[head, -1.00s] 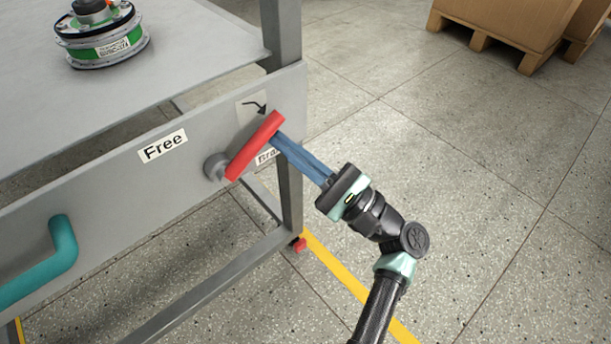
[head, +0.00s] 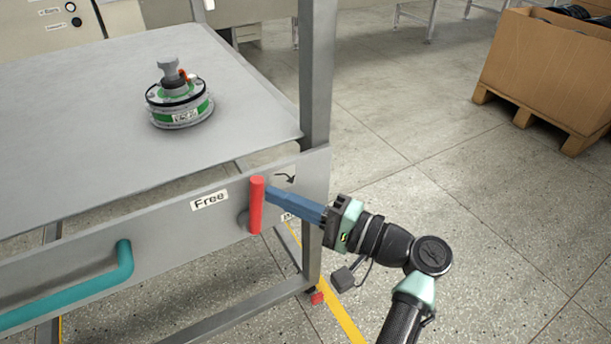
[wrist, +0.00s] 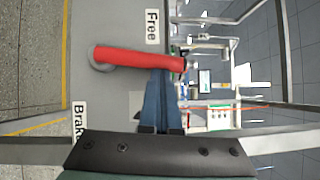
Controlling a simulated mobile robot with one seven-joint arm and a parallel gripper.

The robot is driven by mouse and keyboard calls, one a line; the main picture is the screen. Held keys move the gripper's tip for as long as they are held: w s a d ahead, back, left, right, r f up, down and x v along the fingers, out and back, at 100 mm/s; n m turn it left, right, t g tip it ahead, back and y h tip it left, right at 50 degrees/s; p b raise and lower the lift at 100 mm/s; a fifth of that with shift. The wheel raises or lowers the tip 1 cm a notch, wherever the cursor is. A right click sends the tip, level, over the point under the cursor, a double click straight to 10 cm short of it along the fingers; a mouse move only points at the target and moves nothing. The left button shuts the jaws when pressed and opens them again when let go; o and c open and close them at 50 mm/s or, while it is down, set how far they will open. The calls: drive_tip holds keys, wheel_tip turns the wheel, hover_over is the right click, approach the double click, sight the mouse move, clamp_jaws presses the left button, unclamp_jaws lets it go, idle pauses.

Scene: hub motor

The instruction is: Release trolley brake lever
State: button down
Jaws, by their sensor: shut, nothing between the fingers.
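The red brake lever (head: 256,205) stands about upright on the trolley's front panel, between the "Free" label (head: 209,200) on its left and the partly hidden "Brake" label (head: 288,217) on its right. My gripper (head: 269,193) is shut and empty. Its blue fingers reach in from the right, with the tips against or very close to the lever's right side near its upper end. In the wrist view the lever (wrist: 140,59) lies across the fingertips (wrist: 162,72), and the "Brake" label (wrist: 79,122) is readable.
A teal handle (head: 122,262) is on the panel to the left. A motor hub (head: 178,108) sits on the trolley top (head: 80,120). The trolley's corner post (head: 317,75) rises close behind my gripper.

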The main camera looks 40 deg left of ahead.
drive_tip(key=shift+s+a+r+n+h+p, duration=0.2)
drive_tip(key=shift+s+n+p, duration=0.1)
drive_tip(key=shift+n+p, duration=0.1)
drive_tip(key=shift+s+a+r+n+h+p, duration=0.1)
drive_tip(key=shift+s+n+h+p, duration=0.1)
drive_tip(key=shift+s+n+p, duration=0.15)
drive_tip(key=shift+f, duration=0.1)
